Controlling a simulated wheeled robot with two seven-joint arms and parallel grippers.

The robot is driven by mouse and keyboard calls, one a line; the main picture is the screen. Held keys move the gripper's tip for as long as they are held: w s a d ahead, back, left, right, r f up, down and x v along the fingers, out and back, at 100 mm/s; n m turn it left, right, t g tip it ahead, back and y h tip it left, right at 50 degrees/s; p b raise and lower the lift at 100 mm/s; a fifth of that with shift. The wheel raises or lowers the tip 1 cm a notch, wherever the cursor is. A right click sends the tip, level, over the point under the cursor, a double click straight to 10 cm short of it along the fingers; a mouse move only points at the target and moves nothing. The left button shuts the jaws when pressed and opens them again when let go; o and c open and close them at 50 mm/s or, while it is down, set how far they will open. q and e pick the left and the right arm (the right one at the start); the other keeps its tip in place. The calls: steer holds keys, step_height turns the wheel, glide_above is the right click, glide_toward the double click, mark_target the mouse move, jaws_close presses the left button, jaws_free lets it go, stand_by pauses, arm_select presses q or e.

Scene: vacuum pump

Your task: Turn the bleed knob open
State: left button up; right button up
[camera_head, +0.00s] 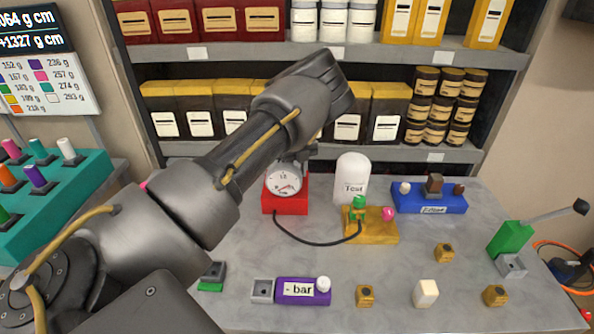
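A yellow block (371,228) on the grey table carries a green fitting (358,207) and a pink knob (388,213); no label shows which is the bleed knob. A black hose (312,243) runs from the block to a red gauge stand (285,201) with a round white dial (284,180). A white dome marked "Test" (352,178) stands just behind the block. My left arm crosses the view from the lower left. Its hand is mostly hidden behind the arm above the dial, so its fingers cannot be made out. My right gripper is not in view.
A blue block with several knobs (430,201) stands at the back right. A green lever stand (510,240) is at the right edge. A purple "bar" block (303,291) and small yellow blocks lie in front. Shelves (432,154) rise behind the table.

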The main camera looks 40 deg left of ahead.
mark_target(297, 171)
arm_select(q)
steer(key=o, duration=1)
steer(key=shift+c, duration=0.2)
step_height(297, 171, up, 9)
steer(key=shift+r+b, duration=0.2)
steer(key=shift+b, duration=0.7)
steer(key=shift+r, duration=0.75)
